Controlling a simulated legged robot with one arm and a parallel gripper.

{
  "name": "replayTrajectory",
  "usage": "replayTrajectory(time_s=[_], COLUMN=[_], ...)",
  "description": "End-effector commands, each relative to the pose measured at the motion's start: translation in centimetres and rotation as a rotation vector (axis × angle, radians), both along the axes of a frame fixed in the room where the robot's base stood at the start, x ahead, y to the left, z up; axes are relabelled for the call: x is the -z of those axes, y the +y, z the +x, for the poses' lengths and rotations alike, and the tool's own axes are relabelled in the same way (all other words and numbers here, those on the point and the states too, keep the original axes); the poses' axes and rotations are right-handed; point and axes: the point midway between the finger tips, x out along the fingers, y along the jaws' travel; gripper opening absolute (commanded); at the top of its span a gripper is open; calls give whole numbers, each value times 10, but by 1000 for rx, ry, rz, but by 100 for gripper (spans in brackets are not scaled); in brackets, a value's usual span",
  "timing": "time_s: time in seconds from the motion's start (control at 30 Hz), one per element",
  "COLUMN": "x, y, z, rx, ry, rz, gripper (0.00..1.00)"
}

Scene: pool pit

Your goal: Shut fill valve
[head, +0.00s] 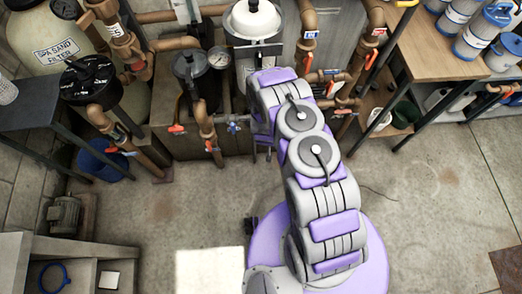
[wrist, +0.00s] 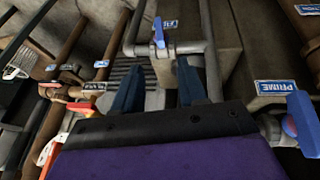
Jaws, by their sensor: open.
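My gripper (wrist: 158,85) shows in the wrist view with its two dark blue fingers spread apart and nothing held between them. A small blue valve handle (wrist: 158,33) stands upright on a grey pipe, just beyond the fingertips and between them in the picture. A blue-and-white label (wrist: 170,24) sits beside it, too small to read, so I cannot tell whether this is the fill valve. A larger blue handle (wrist: 303,122) is at the right, near a label reading PRIME (wrist: 285,87). In the head view, my arm hides most of the gripper's surroundings.
Red-handled valves (wrist: 80,106) on copper pipes stand left of the gripper in the wrist view. In the head view, a blue handle (head: 234,127) shows left of my arm, beside a dark-lidded strainer (head: 190,68). The concrete floor (head: 430,200) at right is mostly clear.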

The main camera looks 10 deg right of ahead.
Motion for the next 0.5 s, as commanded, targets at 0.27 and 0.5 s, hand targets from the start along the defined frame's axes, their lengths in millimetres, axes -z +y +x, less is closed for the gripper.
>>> replayTrajectory(time_s=[0.27, 0.5], x=[21, 61], y=[-5, -12], z=[10, 25], rx=[-17, -15], ry=[-7, -4], rz=[-12, -12], gripper=[42, 42])
